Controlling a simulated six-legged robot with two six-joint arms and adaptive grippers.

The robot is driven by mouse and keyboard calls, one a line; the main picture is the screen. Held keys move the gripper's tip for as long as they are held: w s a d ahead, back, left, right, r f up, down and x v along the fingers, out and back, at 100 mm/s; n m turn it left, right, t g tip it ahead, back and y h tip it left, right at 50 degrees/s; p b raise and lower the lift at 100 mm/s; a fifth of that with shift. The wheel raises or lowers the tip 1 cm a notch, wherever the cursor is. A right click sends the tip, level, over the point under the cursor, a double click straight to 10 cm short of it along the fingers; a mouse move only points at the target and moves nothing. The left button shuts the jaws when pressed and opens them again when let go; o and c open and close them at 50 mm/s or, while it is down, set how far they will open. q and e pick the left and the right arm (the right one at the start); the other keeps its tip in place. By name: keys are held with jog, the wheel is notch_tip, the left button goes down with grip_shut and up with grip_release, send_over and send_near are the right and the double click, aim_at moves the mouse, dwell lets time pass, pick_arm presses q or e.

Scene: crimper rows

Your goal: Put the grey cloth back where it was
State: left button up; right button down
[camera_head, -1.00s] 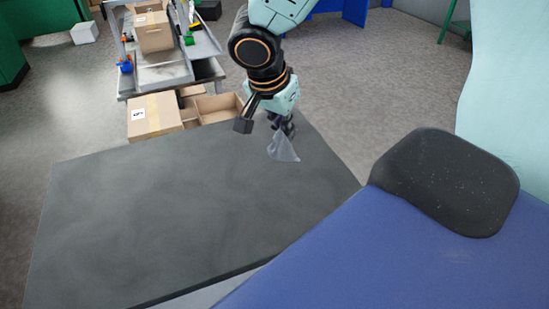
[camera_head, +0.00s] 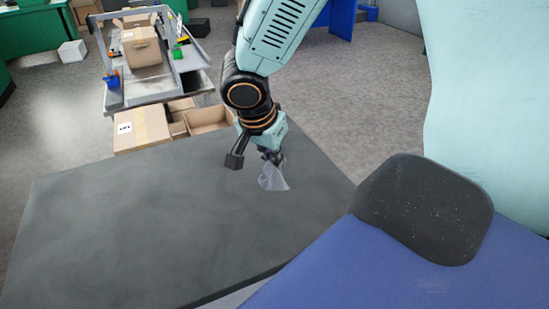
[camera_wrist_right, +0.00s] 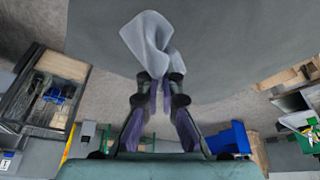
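The grey cloth (camera_head: 272,178) is a small, pale, crumpled piece hanging from my right gripper (camera_head: 274,157) over the dark grey tabletop. In the right wrist view the cloth (camera_wrist_right: 150,40) spreads beyond the fingertips, one end pinched between them. My right gripper (camera_wrist_right: 160,80) is shut on it. I cannot tell whether the cloth's lower edge touches the tabletop (camera_head: 140,225). My left gripper is not in view.
A black rounded pad (camera_head: 425,210) and a blue surface (camera_head: 420,275) lie at the right. Beyond the table's far edge stand a cardboard box (camera_head: 140,130), an open carton (camera_head: 208,119) and a metal bench (camera_head: 160,92). The tabletop's left and middle are bare.

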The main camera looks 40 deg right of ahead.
jog(key=shift+a+f+b, duration=0.2)
jog(key=shift+f+b, duration=0.25)
jog(key=shift+f, duration=0.5)
jog(key=shift+w+d+f, duration=0.1)
jog(key=shift+d+f, duration=0.05)
jog(key=shift+d, duration=0.05)
